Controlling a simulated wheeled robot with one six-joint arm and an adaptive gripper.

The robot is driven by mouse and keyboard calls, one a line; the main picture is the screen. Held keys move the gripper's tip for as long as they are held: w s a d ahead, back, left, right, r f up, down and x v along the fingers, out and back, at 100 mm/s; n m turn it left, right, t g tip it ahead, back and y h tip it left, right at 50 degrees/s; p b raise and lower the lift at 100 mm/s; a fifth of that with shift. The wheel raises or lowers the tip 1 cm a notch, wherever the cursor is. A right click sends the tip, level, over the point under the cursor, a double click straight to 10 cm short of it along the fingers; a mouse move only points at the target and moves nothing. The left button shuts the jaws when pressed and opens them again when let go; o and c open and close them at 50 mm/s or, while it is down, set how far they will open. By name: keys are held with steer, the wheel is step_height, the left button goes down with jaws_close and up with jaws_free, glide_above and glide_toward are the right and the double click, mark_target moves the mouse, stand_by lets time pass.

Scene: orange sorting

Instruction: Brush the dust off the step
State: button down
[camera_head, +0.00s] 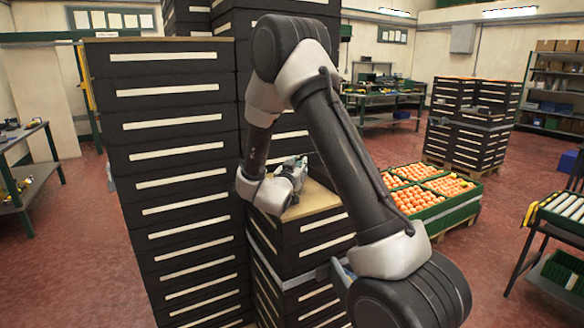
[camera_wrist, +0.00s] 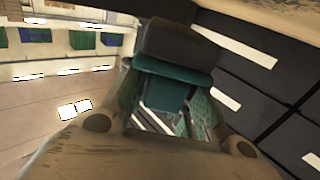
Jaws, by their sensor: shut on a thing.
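In the head view my gripper (camera_head: 292,178) is low over the wooden top (camera_head: 318,200) of a short stack of black crates, which may be the step. My arm hides part of that top. In the wrist view a dark block with a teal-green band (camera_wrist: 178,72), apparently the brush, sits between the jaws of my gripper (camera_wrist: 172,98). My gripper is shut on it. I cannot tell whether it touches the wooden top. No dust can be made out at this size.
A tall stack of black crates (camera_head: 175,150) stands close on the left, with another behind it. Green trays of oranges (camera_head: 447,212) are at the right. A roller table (camera_head: 565,210) stands at the far right. Open red floor (camera_head: 490,250) lies between.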

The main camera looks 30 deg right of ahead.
steer(key=shift+d+f, duration=0.2)
steer(key=shift+d, duration=0.5)
steer(key=shift+d+f, duration=0.15)
steer(key=shift+d, duration=0.5)
steer(key=shift+s, duration=0.65)
steer(key=shift+a+r, duration=0.2)
steer(key=shift+a, duration=1.75)
steer(key=shift+a+r, duration=0.15)
steer(key=shift+a, duration=1.75)
steer(key=shift+a+r, duration=0.2)
steer(key=shift+a, duration=1.75)
step_height(320, 180, up, 6)
step_height(320, 180, up, 3)
